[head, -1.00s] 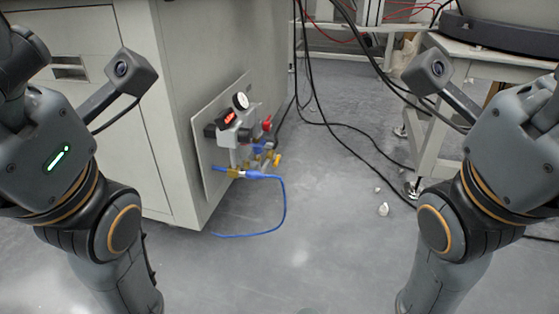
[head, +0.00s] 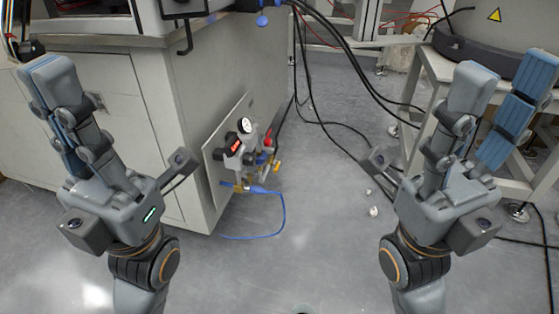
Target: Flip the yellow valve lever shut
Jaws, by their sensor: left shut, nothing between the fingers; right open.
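The yellow valve lever (head: 277,166) is a small yellow piece at the right of the valve group on the cabinet's side panel. Its exact angle is too small to tell. A blue valve part (head: 261,159) and a red knob (head: 267,142) sit beside and above it. A round white gauge (head: 244,125) and a red display (head: 236,146) are on the same panel (head: 213,160). My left gripper (head: 50,72) is shut and empty, raised in front of the cabinet, well left of the lever. My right gripper (head: 505,88) is open and empty, raised far right of the lever.
The grey cabinet (head: 190,110) stands behind the valves. A blue hose (head: 284,212) loops onto the floor. Black cables (head: 350,130) cross the floor at the back. A white-framed table (head: 437,112) stands at right. The floor between my arms is mostly clear.

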